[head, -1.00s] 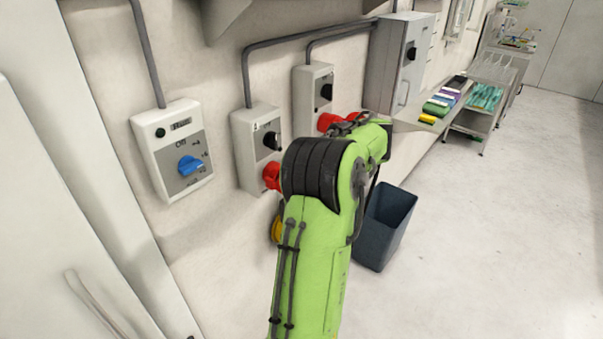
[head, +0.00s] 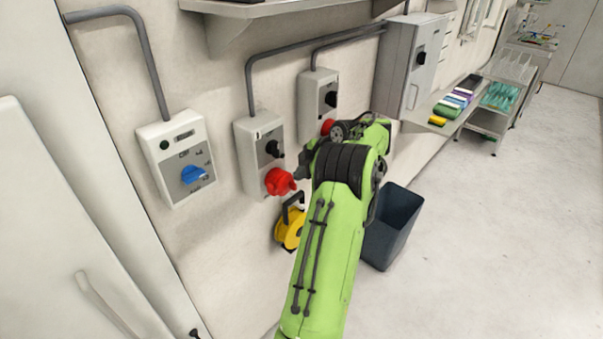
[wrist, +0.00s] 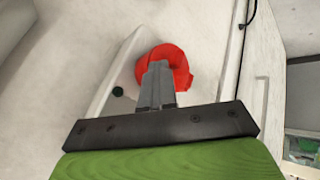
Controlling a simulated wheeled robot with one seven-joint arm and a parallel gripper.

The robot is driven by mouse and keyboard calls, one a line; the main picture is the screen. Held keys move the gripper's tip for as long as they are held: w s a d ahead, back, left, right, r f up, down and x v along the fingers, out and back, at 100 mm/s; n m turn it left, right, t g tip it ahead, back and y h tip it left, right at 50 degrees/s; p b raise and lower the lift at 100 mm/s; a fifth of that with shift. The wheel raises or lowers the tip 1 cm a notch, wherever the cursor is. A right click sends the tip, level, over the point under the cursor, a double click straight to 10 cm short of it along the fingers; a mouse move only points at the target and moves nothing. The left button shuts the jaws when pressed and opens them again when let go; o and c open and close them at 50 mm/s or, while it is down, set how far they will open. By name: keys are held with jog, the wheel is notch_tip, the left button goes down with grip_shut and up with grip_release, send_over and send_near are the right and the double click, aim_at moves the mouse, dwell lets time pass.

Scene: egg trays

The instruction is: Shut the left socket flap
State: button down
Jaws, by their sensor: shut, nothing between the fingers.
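The left socket (head: 277,181) is a red round fitting low on a grey switch box (head: 247,142) on the wall. Its flap cannot be told apart from its body clearly enough to judge how far it stands open. My gripper (head: 299,173) is just right of this socket in the head view. In the wrist view, my gripper (wrist: 159,66) is shut and empty, its fingertips overlapping a red socket (wrist: 178,58), probably the left one. Contact cannot be told. The right socket (head: 327,126), also red, is partly hidden behind my arm.
A box with a blue knob (head: 174,157) hangs on the wall at left. A yellow cable reel (head: 288,231) is below the left socket. A dark bin (head: 392,225) stands right of my arm. A shelf (head: 237,8) juts out above. The floor at right is clear.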

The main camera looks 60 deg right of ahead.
jog(key=shift+w+r, duration=0.1)
jog(key=shift+w, duration=0.2)
dwell(0.4)
